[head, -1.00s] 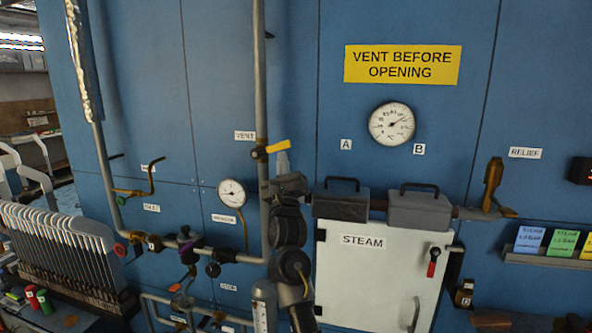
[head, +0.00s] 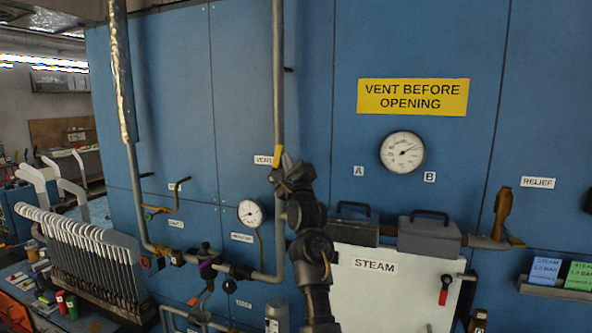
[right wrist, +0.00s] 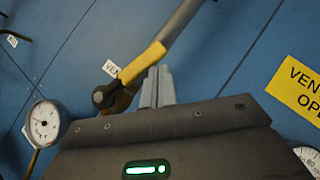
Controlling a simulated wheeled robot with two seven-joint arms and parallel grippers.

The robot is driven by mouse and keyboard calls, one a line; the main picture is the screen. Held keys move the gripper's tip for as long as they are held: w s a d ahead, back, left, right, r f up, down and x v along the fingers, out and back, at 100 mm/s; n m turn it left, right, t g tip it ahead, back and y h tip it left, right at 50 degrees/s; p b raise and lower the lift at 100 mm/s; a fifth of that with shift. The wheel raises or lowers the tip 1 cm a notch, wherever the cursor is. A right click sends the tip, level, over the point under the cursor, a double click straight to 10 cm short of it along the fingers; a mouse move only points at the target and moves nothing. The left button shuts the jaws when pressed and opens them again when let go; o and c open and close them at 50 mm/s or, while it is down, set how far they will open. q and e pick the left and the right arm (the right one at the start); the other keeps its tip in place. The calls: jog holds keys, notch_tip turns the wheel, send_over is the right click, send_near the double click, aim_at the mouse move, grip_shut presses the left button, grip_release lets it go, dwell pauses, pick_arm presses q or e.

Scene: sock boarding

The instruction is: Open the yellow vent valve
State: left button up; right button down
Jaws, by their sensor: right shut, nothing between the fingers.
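The yellow handle of the vent valve (head: 277,156) is on the vertical grey pipe beside the VENT label (head: 263,160). In the right wrist view the yellow handle (right wrist: 142,64) lies roughly in line with the pipe, running up from its dark pivot. My right gripper (head: 287,160) is just right of the handle in the head view, its fingers shut and empty. In the right wrist view the shut fingertips (right wrist: 157,74) are close beside the handle; whether they touch it I cannot tell. My left gripper is out of view.
A round gauge (head: 402,151) is under the yellow VENT BEFORE OPENING sign (head: 413,97). A smaller gauge (head: 250,213) is left of the pipe. The white STEAM door (head: 395,285) and grey blocks (head: 428,235) are below right. The panel above the gripper is clear.

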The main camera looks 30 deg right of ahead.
jog(key=shift+w+a+r+b, duration=0.45)
jog(key=shift+w+a+r, duration=0.15)
jog(key=shift+w+a, duration=0.1)
dwell(0.3)
jog(key=s+d+b, duration=0.2)
jog(key=s+b, duration=0.3)
jog(key=s, duration=0.8)
jog(key=shift+w, duration=0.1)
